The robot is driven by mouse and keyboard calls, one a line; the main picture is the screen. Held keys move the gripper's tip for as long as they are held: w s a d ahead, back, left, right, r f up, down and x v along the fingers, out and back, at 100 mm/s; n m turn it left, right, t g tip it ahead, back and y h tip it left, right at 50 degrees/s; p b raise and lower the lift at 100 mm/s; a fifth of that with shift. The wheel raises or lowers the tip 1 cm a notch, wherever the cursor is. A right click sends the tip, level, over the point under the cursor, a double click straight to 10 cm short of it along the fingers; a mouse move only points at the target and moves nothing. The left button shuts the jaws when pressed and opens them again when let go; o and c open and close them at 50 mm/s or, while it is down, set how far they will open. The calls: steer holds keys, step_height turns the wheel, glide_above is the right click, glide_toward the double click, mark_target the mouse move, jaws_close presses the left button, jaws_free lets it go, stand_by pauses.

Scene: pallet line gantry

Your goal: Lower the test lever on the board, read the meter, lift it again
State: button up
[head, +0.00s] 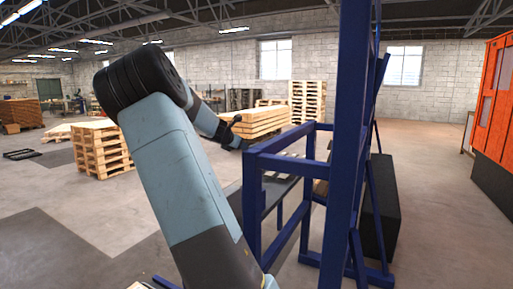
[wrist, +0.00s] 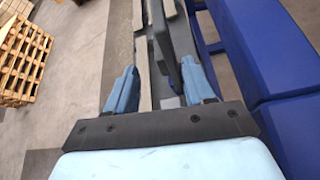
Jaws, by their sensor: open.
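My gripper (wrist: 159,80) is open in the wrist view, its two blue fingers spread apart with nothing visibly held. Beyond and between the fingers run pale slats (wrist: 142,62) and a dark grey bar (wrist: 176,35); I cannot tell whether any of these belongs to the board. In the head view my arm reaches forward, and the gripper (head: 232,132) shows small and dark beyond the forearm, left of the blue frame. I cannot make out the test lever, the board or the meter in either view.
A blue steel gantry frame (head: 348,130) stands close on the right, and its blue beams (wrist: 245,50) pass right of my gripper. A dark box (head: 380,205) stands behind it. Pallet stacks (head: 102,150) stand left. An orange cabinet (head: 494,105) is far right. Open floor lies left.

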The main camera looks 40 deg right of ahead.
mark_target(253, 145)
steer(key=shift+n+h, duration=0.4)
steer(key=shift+h, duration=0.2)
steer(key=x, duration=0.5)
steer(key=r+x, duration=0.1)
steer(key=x, duration=0.4)
steer(key=d+x, duration=0.1)
steer(key=x, duration=0.5)
steer(key=shift+s+r, duration=0.1)
steer(key=shift+r, duration=0.2)
jaws_close()
